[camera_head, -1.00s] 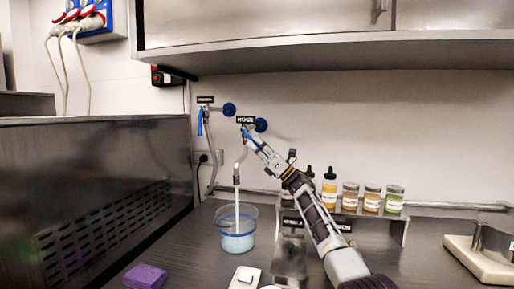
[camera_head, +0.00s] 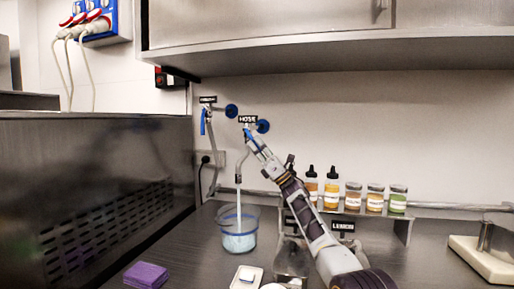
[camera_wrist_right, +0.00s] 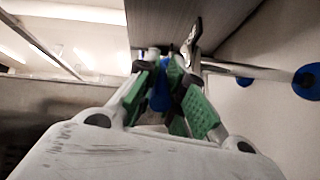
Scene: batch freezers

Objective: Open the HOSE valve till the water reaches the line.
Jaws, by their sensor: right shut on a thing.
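The HOSE valve, under its black HOSE label (camera_head: 248,119), is on the back wall. My right gripper (camera_head: 251,137) is at this valve and shut on its blue handle, which shows between the green finger pads in the wrist view (camera_wrist_right: 160,95). Water runs from the spout (camera_head: 239,177) in a thin stream into a clear bucket (camera_head: 254,218) on the counter. The bucket holds pale blue water (camera_head: 238,243). A blue line runs around the bucket near the water surface; I cannot tell exactly how the two levels compare. My left gripper is not in view.
A second valve with a blue handle (camera_head: 203,122) and a hanging hose is left of the HOSE valve. Bottles and jars (camera_head: 352,196) stand on a small rack at right. A purple block (camera_head: 146,275) lies on the counter. A steel cabinet (camera_head: 320,45) hangs above.

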